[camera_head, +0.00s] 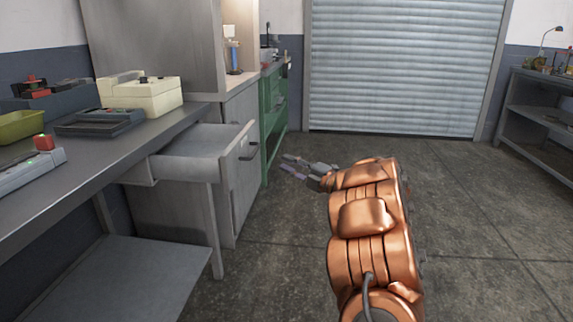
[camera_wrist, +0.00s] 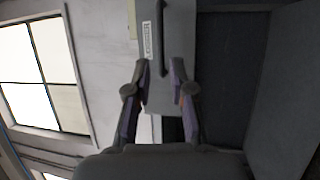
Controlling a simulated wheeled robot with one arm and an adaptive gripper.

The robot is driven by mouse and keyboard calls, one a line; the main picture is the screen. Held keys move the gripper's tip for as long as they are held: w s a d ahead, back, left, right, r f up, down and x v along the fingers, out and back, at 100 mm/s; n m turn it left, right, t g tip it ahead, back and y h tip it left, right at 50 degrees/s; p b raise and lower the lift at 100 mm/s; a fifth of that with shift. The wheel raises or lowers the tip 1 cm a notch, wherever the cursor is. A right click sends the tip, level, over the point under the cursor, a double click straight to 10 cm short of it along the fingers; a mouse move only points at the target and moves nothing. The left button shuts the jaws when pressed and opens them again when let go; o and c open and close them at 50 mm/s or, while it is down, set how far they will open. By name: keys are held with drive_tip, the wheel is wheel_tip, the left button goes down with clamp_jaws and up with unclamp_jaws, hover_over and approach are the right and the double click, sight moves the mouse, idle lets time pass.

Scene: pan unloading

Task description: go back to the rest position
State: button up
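My gripper (camera_head: 293,164) is out over the open floor, to the right of the open grey drawer and apart from it. Its fingers point left toward the drawer front. In the wrist view my gripper (camera_wrist: 160,70) has its two fingers spread with a clear gap and nothing between them. Beyond the fingers a grey drawer front with a dark handle (camera_wrist: 162,40) and a label shows. In the head view the drawer (camera_head: 190,145) is pulled out from under the bench; its visible inside looks empty.
A green cabinet (camera_head: 275,115) stands behind. A shelf (camera_head: 545,115) stands at the far right. The floor before the shutter (camera_head: 400,65) is clear.

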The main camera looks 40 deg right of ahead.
idle(0.3)
drive_tip(key=w+d+r+m+g+h+p, duration=0.2)
drive_tip(key=w+r+m+h+p, duration=0.3)
drive_tip(key=r+m+h+p, duration=0.5)
drive_tip(key=s+a+r+m+g+h+p, duration=0.3)
drive_tip(key=a+r+m+g+h+p, duration=0.15)
drive_tip(key=r, duration=0.45)
drive_tip(key=s+a+m+g+y+p, duration=0.3)
drive_tip(key=s+a+g+p, duration=0.4)
drive_tip(key=s+a, duration=1.1)
drive_tip(key=s+a+r+m+g+y+p, duration=0.1)
drive_tip(key=s+a+m+g+y+p, duration=0.2)
drive_tip(key=s+a+p, duration=0.9)
drive_tip(key=s+a+g+y, duration=0.2)
drive_tip(key=s+a+g, duration=0.2)
drive_tip(key=s, duration=0.5)
drive_tip(key=shift+s+a+r+y, duration=0.2)
drive_tip(key=shift+a+y, duration=0.15)
drive_tip(key=shift+a, duration=1)
drive_tip(key=shift+g, duration=0.25)
